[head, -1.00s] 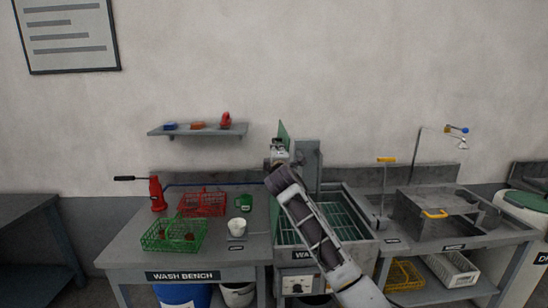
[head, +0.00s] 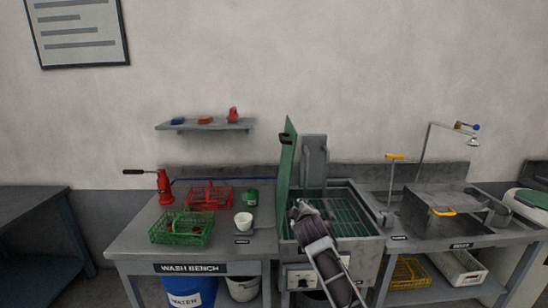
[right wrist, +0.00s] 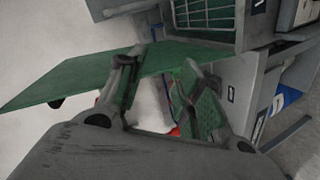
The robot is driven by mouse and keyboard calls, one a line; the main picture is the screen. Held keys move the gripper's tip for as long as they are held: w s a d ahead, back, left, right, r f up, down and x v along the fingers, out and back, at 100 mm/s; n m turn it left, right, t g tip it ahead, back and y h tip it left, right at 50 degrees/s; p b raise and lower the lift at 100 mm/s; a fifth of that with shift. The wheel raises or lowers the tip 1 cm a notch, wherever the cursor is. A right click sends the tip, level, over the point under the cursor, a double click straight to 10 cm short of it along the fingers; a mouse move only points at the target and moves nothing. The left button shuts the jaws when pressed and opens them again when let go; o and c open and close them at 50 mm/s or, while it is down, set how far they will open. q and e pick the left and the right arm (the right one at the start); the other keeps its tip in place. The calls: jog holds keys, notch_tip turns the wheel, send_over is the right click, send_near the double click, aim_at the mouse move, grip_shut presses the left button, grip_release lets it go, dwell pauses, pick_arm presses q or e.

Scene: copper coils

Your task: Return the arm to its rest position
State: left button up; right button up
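My right arm comes in from the bottom of the head view, with its gripper (head: 303,209) in front of the wash tank's open top. In the right wrist view its two fingers (right wrist: 157,70) stand apart with nothing held between them; the green lid (right wrist: 75,82) shows behind them. In the head view the lid (head: 286,170) stands upright at the tank's left side, just left of the gripper. I cannot tell the exact gap between them. The grey tank (head: 364,253) is open, with green bars inside. My left gripper is not in view.
The wash bench (head: 135,243) on the left carries a green basket (head: 181,227), a red basket (head: 211,196), a white cup (head: 243,221), a green mug (head: 251,197) and a red bottle (head: 165,188). A rinse sink with a tap (head: 430,150) stands right.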

jog(key=s+d+f+m+g, duration=0.2)
jog(key=s+d+f+m, duration=0.1)
jog(key=s+f, duration=0.55)
jog(key=s+d+f+m+g, duration=0.2)
jog(key=s+d+f+g, duration=0.15)
jog(key=s+f, duration=0.5)
jog(key=s+d+f+m+g, duration=0.2)
jog(key=s, duration=0.7)
jog(key=s+d+f+m+g, duration=0.1)
jog(key=s+d+f, duration=0.1)
jog(key=s, duration=0.6)
jog(key=s+d+f+m+g, duration=0.2)
jog(key=s, duration=0.7)
notch_tip(320, 180, down, 33)
jog(key=s+g, duration=0.1)
jog(key=s, duration=0.2)
jog(key=s+d+f, duration=0.2)
jog(key=s+f, duration=0.8)
jog(key=s, duration=0.1)
jog(key=s+d+f+g, duration=0.1)
jog(key=s+d+f, duration=0.1)
jog(key=s+f, duration=0.8)
jog(key=shift+s+d, duration=0.25)
jog(key=shift+s, duration=0.35)
